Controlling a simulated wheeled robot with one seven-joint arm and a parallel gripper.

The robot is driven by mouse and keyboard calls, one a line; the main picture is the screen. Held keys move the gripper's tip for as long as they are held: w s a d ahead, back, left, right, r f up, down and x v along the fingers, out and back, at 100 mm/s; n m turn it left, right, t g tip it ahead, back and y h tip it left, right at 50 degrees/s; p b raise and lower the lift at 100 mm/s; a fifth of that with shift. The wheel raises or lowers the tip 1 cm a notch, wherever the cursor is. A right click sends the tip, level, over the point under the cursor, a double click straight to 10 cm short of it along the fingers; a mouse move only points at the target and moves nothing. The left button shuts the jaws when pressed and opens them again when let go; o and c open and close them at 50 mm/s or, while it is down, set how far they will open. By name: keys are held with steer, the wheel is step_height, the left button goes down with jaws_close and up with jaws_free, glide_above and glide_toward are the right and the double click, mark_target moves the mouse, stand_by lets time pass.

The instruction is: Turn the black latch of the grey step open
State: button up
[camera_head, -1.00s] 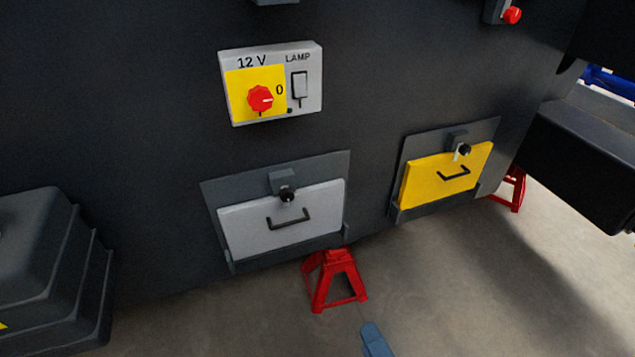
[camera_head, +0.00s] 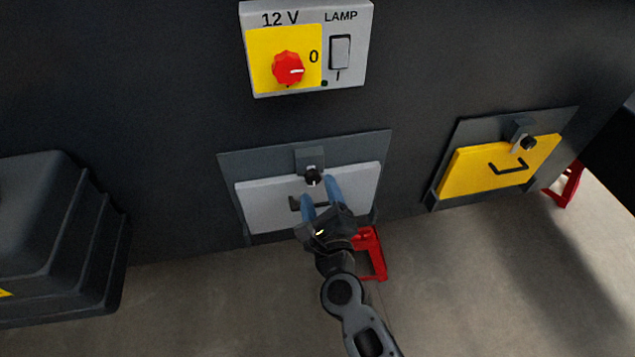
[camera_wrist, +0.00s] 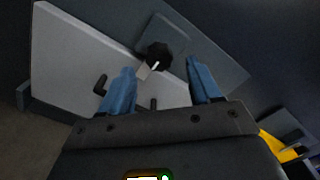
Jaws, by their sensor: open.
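The grey step (camera_head: 262,205) is a folded panel low on the dark chassis wall, with a black handle (camera_head: 294,203) partly hidden by my gripper. Its black latch (camera_head: 313,176) is a round knob at the panel's top edge, below a grey block. My gripper (camera_head: 319,188) has blue fingers, open and empty, just in front of the panel and a little below the latch. In the wrist view the latch (camera_wrist: 158,56), with a pale pointer, shows beyond and between the open fingertips (camera_wrist: 160,66). I see no contact with it.
A yellow step (camera_head: 500,168) with its own black knob is to the right. A lamp box (camera_head: 307,48) with a red rotary switch is above. A red stand (camera_head: 370,254) is below, and a dark stepped box (camera_head: 60,235) is at left.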

mark_target(315, 181)
steer(key=shift+x, duration=1.55)
steer(key=c, duration=1)
